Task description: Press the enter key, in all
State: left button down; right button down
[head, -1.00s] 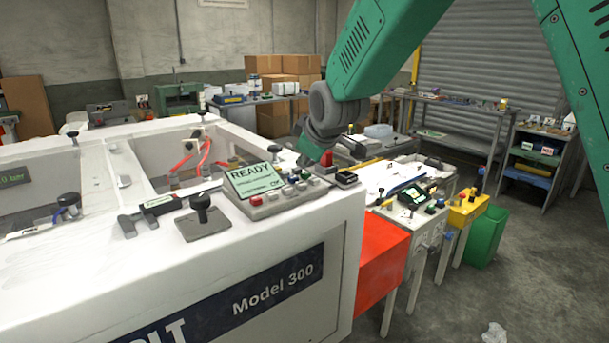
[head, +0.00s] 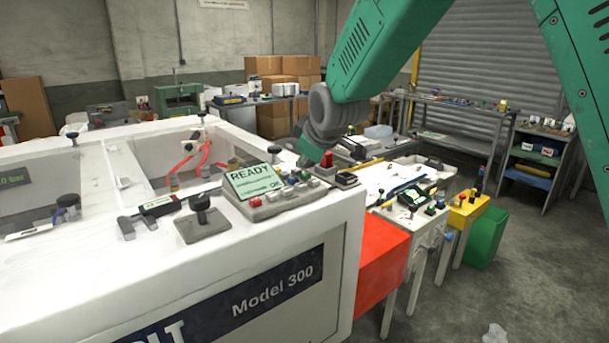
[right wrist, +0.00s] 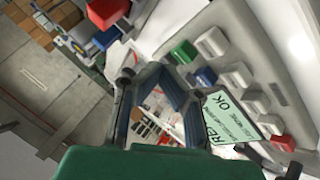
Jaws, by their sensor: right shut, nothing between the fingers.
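The control panel (head: 282,205) sits on the white machine's corner, with a lit green screen (head: 252,184) reading READY. In the right wrist view the screen (right wrist: 232,117) also shows OK. White keys (right wrist: 212,42), a green key (right wrist: 184,52), a blue key (right wrist: 205,77) and a red key (right wrist: 284,143) stand beside it. No key label is legible, so I cannot tell which is enter. My right gripper (head: 306,162) is shut and empty, just behind the panel's keys; whether it touches one cannot be told. In the right wrist view its fingers (right wrist: 160,88) point toward the panel. My left gripper is not in view.
A red button (head: 327,160) stands right of the gripper. A black lever (head: 200,208) and a caliper-like tool (head: 150,211) are on the machine top to the left. An open recess with red hoses (head: 200,155) lies behind. Benches fill the right background.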

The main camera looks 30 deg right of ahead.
aim_at(306, 174)
jog(key=shift+f, duration=0.1)
jog(key=shift+s+f, duration=0.1)
jog(key=shift+f, duration=0.2)
jog(key=shift+f, duration=0.45)
dwell(0.6)
jog(key=shift+r, duration=0.15)
jog(key=shift+r+p, duration=0.7)
jog(key=shift+r, duration=0.1)
notch_tip(306, 174, up, 5)
jog(key=p, duration=0.4)
jog(key=shift+p, duration=0.3)
